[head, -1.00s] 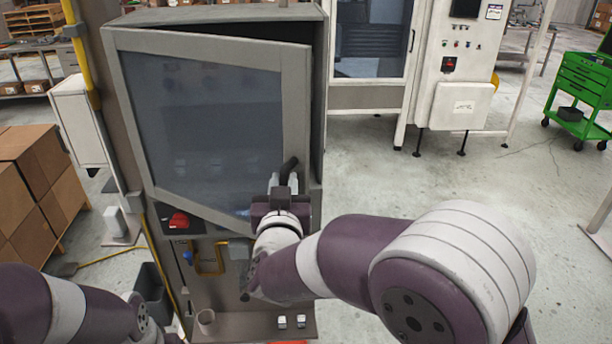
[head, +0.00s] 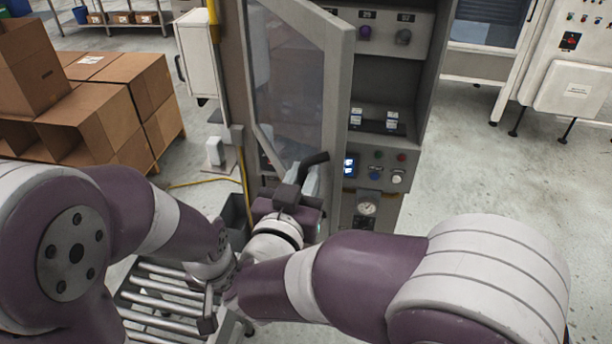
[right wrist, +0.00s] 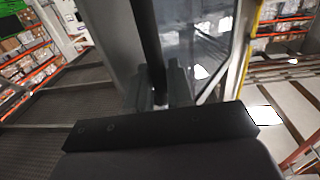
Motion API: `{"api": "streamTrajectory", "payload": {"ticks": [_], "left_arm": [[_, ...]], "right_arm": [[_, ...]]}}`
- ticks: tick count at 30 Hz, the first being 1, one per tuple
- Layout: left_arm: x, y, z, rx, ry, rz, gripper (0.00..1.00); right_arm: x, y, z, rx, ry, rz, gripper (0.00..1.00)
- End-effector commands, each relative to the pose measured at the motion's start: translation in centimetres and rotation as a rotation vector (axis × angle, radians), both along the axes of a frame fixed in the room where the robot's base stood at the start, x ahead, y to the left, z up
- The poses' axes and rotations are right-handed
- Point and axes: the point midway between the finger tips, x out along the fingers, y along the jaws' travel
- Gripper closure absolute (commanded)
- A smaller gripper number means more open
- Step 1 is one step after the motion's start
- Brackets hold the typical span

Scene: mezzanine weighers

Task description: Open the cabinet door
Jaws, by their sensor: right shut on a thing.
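The cabinet door (head: 338,95), a grey frame around a dark glass pane, stands swung well open, hinged on its left side. The cabinet (head: 432,90) shows its inside to the right of the door, with knobs, buttons and a gauge. My right gripper (head: 303,180) is shut on the black door handle (head: 316,158) at the door's lower right edge. In the right wrist view the handle (right wrist: 150,45) runs between the two fingers (right wrist: 160,88).
Cardboard boxes (head: 105,125) are stacked at the left. A roller conveyor (head: 165,300) lies below my left arm. A yellow post (head: 213,20) and a white box (head: 196,55) stand left of the door. Open floor lies to the right of the cabinet.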

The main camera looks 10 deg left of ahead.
Motion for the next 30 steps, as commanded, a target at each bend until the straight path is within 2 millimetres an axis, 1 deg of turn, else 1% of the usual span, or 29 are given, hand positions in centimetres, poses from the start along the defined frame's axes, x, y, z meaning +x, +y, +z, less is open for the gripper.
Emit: {"api": "streamTrajectory", "payload": {"ticks": [8,9,10,11,19,22,26,30], "left_arm": [[0.0,0.0,0.0,0.000,0.000,0.000,0.55],[0.0,0.0,0.0,0.000,0.000,0.000,0.55],[0.0,0.0,0.0,0.000,0.000,0.000,0.55],[0.0,0.0,0.0,0.000,0.000,0.000,0.55],[0.0,0.0,0.0,0.000,0.000,0.000,0.55],[0.0,0.0,0.1,0.000,0.000,0.000,0.55],[0.0,0.0,0.5,0.000,0.000,0.000,0.55],[0.0,0.0,0.9,0.000,0.000,0.000,0.55]], "right_arm": [[0.0,0.1,0.1,0.003,-0.001,0.002,1.00],[0.0,0.1,0.2,0.003,-0.002,0.002,0.75],[0.0,0.1,0.2,0.003,-0.002,0.002,0.66],[0.0,0.1,0.2,0.003,-0.002,0.002,0.61],[0.0,0.1,0.1,0.002,-0.001,0.002,0.61],[-0.5,0.2,0.1,0.002,0.000,0.003,0.61],[-2.6,0.6,0.2,0.000,0.000,0.007,0.61],[-5.8,1.1,0.2,0.001,0.000,0.008,0.61]]}}
